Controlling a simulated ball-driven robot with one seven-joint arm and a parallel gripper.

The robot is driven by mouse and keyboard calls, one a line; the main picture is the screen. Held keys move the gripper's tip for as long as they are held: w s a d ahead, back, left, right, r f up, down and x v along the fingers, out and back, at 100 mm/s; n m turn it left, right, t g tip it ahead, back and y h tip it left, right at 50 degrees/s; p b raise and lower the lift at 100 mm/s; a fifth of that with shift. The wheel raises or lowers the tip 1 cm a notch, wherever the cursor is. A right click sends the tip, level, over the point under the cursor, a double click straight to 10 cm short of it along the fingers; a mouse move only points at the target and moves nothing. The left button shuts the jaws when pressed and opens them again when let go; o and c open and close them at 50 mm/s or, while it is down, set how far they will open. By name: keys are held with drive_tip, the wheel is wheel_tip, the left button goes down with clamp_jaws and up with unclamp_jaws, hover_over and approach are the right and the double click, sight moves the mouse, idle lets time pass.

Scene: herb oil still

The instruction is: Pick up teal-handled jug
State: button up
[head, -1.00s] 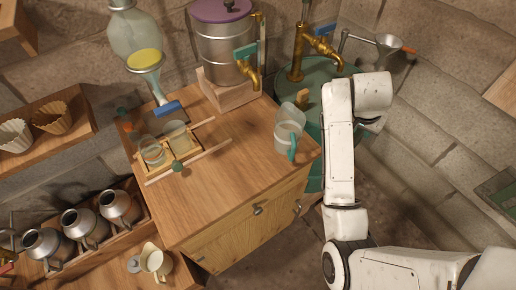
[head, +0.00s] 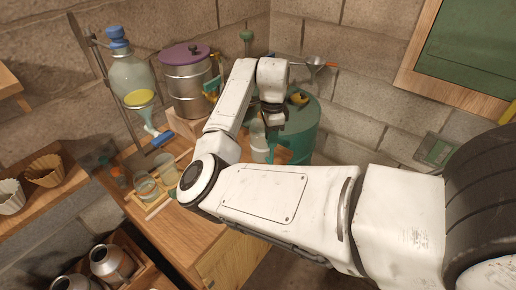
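The teal-handled jug (head: 258,137) is a clear jug near the right edge of the wooden cabinet top. It shows only partly, because my arm covers its left and lower side. A bit of its teal handle shows at its lower right. My gripper (head: 273,114) is a small dark shape pointing down, just above and to the right of the jug in the picture. I cannot tell whether it touches the jug, and its fingers are too small and dark to tell open from shut.
A metal still with a purple lid (head: 190,80) and a glass vessel with yellow liquid (head: 135,85) stand behind. Glass beakers sit in a wooden rack (head: 150,198) on the left. A green drum (head: 301,130) stands right of the cabinet. Metal pots (head: 110,262) are lower left.

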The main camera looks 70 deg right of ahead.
sight(272, 155)
drive_tip(key=shift+s+d+f+p, duration=0.15)
drive_tip(key=shift+f+p, duration=0.25)
drive_tip(key=shift+f, duration=1.8)
drive_tip(key=shift+s+d+f+p, duration=0.1)
drive_tip(key=shift+f+p, duration=0.3)
drive_tip(key=shift+f, duration=1.75)
clamp_jaws()
